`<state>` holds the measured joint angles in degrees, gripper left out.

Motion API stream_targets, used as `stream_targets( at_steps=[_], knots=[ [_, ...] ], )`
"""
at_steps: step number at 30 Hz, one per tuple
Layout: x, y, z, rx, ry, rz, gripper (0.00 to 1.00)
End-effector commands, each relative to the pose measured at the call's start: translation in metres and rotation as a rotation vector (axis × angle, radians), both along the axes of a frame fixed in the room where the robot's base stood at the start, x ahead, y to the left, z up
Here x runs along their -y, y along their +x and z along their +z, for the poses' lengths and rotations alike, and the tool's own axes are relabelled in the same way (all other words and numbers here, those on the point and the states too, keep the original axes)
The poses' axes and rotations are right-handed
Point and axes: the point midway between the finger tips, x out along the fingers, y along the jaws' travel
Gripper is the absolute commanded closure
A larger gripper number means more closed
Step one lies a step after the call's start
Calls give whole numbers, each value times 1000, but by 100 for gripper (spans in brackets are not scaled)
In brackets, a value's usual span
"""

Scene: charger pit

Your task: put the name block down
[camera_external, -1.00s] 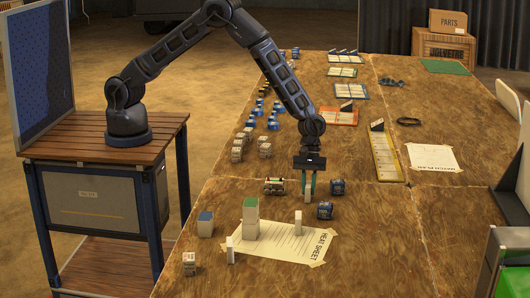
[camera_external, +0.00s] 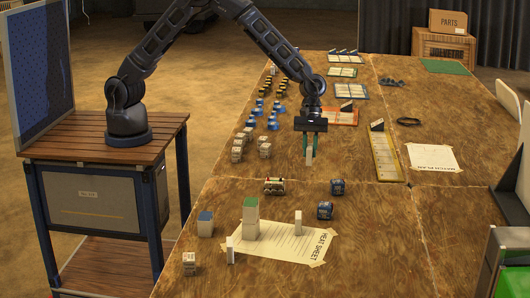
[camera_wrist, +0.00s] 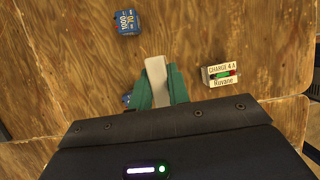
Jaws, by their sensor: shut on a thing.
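My gripper (camera_external: 309,148) is shut on a plain pale name block (camera_external: 309,158), held upright between green fingers. It is over the wooden table, beyond the heat sheet; how high the block is cannot be told. In the wrist view the name block (camera_wrist: 157,82) sits between the fingertips of my gripper (camera_wrist: 160,88), its far end sticking out past them. No writing shows on its visible face. Other pale upright blocks stand at the heat sheet (camera_external: 285,244): one (camera_external: 298,222) on its right part, one (camera_external: 230,249) at its left edge.
A labelled block reading "CHARGE 4 A" (camera_wrist: 221,76) and a blue pack (camera_wrist: 129,22) lie near the gripper. Blue packs (camera_external: 325,210) stand nearer the camera. Rows of small blocks (camera_external: 264,150) line the left edge. A yellow strip (camera_external: 385,157) lies right; bare wood lies between.

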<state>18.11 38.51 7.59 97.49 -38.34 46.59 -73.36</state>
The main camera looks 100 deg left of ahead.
Motion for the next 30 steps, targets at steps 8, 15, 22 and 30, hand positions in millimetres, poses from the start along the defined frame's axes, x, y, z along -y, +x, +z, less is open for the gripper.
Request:
stream_targets(
  at_steps=[8, 15, 22, 30],
  knots=[
    [0, 0, 48, 1, 0, 1, 100],
    [-1, 0, 62, -1, 0, 1, 100],
    [-16, 3, 62, -1, 3, 4, 100],
    [-114, 14, 61, 2, 14, 12, 100]
  ],
)
